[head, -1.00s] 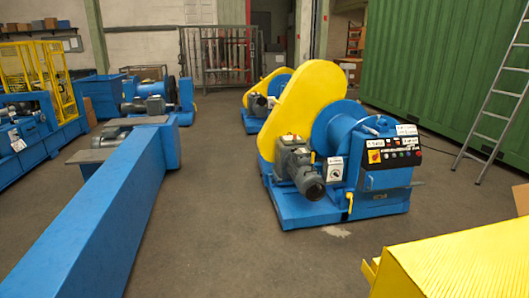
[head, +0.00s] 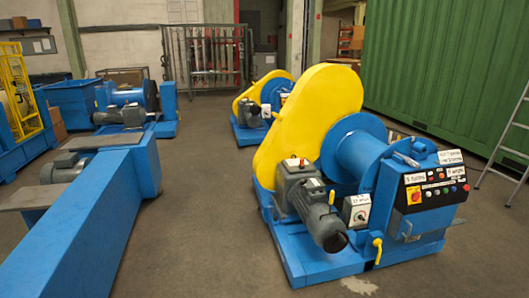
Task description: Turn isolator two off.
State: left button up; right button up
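A blue winch machine with a yellow guard (head: 312,115) stands right of centre. Neither of my grippers is in view.
A long blue beam (head: 95,225) fills the lower left. A second winch (head: 262,105) stands behind. A green container (head: 440,75) and a ladder (head: 510,145) are at the right. Grey floor (head: 205,225) is clear between beam and winch.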

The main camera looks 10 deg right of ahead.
aim_at(415, 196)
jog(key=i, duration=1.3)
jog(key=z, duration=1.9)
